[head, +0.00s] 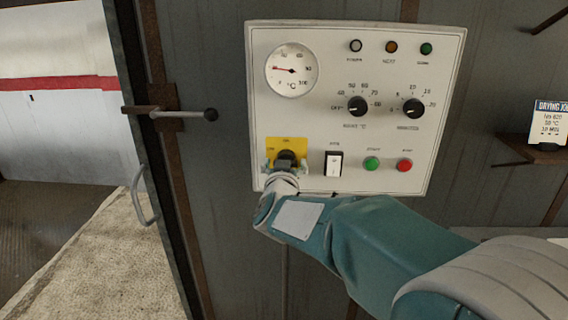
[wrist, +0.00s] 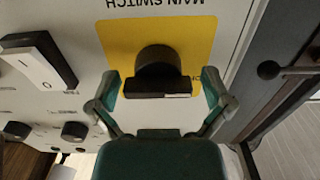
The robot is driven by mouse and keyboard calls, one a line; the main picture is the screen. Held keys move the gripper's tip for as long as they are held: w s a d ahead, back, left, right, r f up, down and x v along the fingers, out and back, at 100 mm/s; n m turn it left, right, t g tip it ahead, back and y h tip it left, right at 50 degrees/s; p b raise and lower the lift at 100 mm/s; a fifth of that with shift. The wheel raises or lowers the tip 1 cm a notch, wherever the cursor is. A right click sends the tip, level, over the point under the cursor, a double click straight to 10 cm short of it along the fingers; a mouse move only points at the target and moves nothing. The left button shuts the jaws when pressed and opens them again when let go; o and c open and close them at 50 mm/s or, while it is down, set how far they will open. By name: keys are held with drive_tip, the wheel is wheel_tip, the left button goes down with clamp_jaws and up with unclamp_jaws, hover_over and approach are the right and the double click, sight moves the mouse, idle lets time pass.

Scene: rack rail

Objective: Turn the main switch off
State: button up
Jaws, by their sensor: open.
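The main switch is a black rotary knob (wrist: 157,74) on a yellow plate (wrist: 112,40), with "MAIN SWITCH" printed on the panel beside it in the wrist view. In the head view the yellow plate (head: 299,146) sits at the lower left of the panel, and the knob (head: 286,157) is partly hidden by my gripper (head: 282,170). In the wrist view my gripper (wrist: 160,92) is open, with one finger on each side of the knob. Gaps show between both fingers and the knob. The knob's grip bar lies across the wrist picture, with a pale mark on it.
The light control panel (head: 330,100) also carries a gauge (head: 292,70), two dials, a white rocker switch (head: 333,164), a green button (head: 372,164) and a red button (head: 404,165). A door lever (head: 185,114) sticks out to the left. A small shelf with a card (head: 549,122) is at right.

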drive_tip(key=s, duration=1.2)
drive_tip(key=shift+a, duration=0.25)
